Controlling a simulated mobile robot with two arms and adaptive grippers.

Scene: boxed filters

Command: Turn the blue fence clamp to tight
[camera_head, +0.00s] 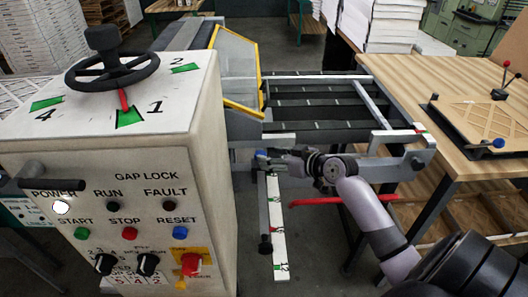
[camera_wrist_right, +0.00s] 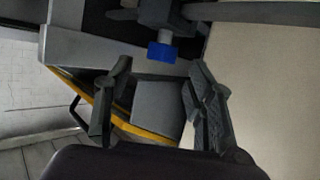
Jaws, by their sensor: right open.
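The blue fence clamp (camera_head: 262,153) is a small blue knob at the left end of my right gripper, by the near edge of the feed bed. In the right wrist view the blue clamp (camera_wrist_right: 162,52) sits on a grey round stem under a dark bracket, just beyond the fingertips and between their lines. My right gripper (camera_head: 274,160) is open and empty, its fingers (camera_wrist_right: 160,78) spread to either side with a gap to the clamp. The gripper partly hides the clamp's mount in the head view. I cannot read the clamp's tight or loose mark. My left gripper is not in view.
A white control cabinet (camera_head: 120,150) with a black handwheel (camera_head: 112,72) stands left. A yellow-framed guard (camera_head: 238,70) rises behind the clamp. A white scale bar (camera_head: 277,225) and red lever (camera_head: 340,201) are nearby. A wooden table (camera_head: 440,85) stands right, carrying another blue knob (camera_head: 498,143).

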